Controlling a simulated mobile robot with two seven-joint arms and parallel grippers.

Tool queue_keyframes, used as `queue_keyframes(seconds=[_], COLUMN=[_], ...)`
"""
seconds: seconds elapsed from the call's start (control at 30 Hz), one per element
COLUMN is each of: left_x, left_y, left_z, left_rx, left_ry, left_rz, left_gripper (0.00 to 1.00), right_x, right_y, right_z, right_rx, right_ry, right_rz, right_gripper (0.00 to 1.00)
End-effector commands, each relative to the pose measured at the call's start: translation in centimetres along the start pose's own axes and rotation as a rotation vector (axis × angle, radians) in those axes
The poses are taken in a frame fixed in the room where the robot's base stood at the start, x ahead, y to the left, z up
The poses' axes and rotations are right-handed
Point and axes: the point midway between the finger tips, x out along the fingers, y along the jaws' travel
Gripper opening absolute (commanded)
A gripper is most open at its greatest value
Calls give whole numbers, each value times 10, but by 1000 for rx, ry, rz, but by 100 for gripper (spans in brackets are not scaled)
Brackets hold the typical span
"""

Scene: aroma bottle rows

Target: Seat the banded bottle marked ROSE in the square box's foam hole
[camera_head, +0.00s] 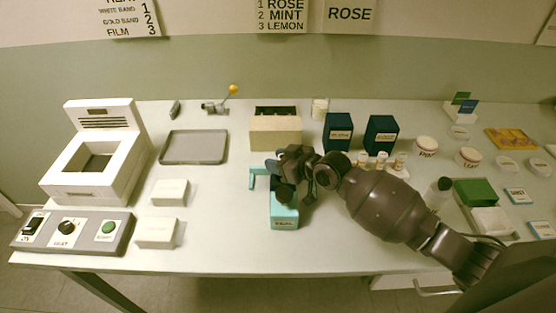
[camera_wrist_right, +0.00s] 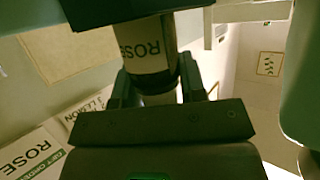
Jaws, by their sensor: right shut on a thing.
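My right gripper (camera_head: 287,177) is at the teal press marked SEAL (camera_head: 285,222), by its upper part. In the right wrist view my right gripper (camera_wrist_right: 160,90) is shut on a bottle with a white ROSE label (camera_wrist_right: 145,50). The label reads upside down there, with a dark part and a pale part beside it between the fingers. A dark block (camera_wrist_right: 105,10) covers the bottle's far end. In the head view the gripper largely hides the bottle. A cream box with dark openings (camera_head: 275,140) stands behind the press; I cannot tell a foam hole. My left gripper is not in view.
Two navy boxes (camera_head: 338,133) and several small white-topped bottles (camera_head: 381,160) stand right of the gripper. A grey tray (camera_head: 194,147), white blocks (camera_head: 170,192) and a white machine (camera_head: 95,155) are at left.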

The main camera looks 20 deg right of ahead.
Motion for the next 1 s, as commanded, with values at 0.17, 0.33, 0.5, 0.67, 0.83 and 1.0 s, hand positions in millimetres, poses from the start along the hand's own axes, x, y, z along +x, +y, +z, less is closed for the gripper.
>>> queue_keyframes(seconds=[0.17, 0.33, 0.5, 0.67, 0.83, 1.0], left_x=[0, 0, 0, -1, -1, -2], left_y=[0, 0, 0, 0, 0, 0], left_z=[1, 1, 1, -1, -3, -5], left_rx=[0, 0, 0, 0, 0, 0], left_ry=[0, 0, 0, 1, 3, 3], left_rz=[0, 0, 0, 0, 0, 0], left_gripper=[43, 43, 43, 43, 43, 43], right_x=[1, 1, 1, -5, -31, -65], right_y=[0, 0, 0, 1, 0, 0], right_z=[2, 2, 2, 0, 0, 0], right_rx=[0, 0, 0, -1, -2, -3], right_ry=[0, 0, 0, -1, -2, -2], right_rz=[0, 0, 0, 1, 1, 1], right_gripper=[49, 64, 64, 64, 64, 64])
